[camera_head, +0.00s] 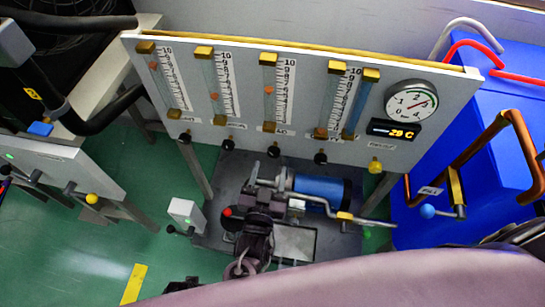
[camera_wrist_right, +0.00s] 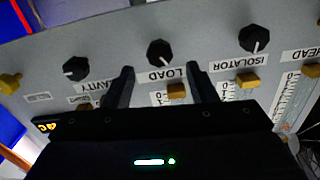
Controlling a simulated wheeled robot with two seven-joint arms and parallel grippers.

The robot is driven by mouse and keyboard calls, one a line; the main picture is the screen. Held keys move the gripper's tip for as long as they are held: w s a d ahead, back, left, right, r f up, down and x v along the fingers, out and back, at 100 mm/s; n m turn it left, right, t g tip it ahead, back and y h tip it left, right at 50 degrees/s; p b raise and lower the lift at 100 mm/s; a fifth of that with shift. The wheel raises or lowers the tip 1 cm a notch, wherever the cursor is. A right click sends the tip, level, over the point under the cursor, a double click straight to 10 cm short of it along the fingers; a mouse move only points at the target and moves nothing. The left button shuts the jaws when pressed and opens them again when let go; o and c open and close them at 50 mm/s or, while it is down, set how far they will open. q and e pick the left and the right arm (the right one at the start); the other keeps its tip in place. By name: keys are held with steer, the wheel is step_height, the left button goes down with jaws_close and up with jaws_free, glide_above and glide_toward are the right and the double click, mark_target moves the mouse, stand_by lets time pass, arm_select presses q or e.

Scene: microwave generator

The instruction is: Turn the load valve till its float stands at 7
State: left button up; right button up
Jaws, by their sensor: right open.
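The load valve is a black knob (camera_head: 273,151) under the third flow tube from the left on the grey panel. Its orange float (camera_head: 270,91) stands partway up that tube; I cannot read its exact mark. In the right wrist view the load knob (camera_wrist_right: 159,52) has a white pointer line and sits above an upside-down LOAD label (camera_wrist_right: 166,75). My right gripper (camera_wrist_right: 162,78) is open and empty, its two fingers pointing toward the panel on either side of the label, short of the knob. In the head view it (camera_head: 266,187) is below the panel.
The isolator knob (camera_wrist_right: 253,38) and cavity knob (camera_wrist_right: 76,68) flank the load knob. A round gauge (camera_head: 411,102), a 29 C display (camera_head: 393,130) and a yellow knob (camera_head: 375,166) are on the right. A blue cylinder (camera_head: 318,190) lies below the panel.

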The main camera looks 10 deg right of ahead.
mark_target(273, 155)
steer(key=x, duration=0.5)
steer(key=shift+f, duration=0.1)
arm_select(q)
steer(key=shift+s, duration=0.1)
arm_select(e)
steer(key=c, duration=1)
steer(key=shift+n+p, duration=0.3)
steer(key=shift+p, duration=0.1)
arm_select(q)
steer(key=shift+s+a+f, duration=0.15)
steer(key=shift+s+f, duration=0.3)
steer(key=shift+s, duration=0.35)
arm_select(e)
steer(key=shift+n, duration=0.4)
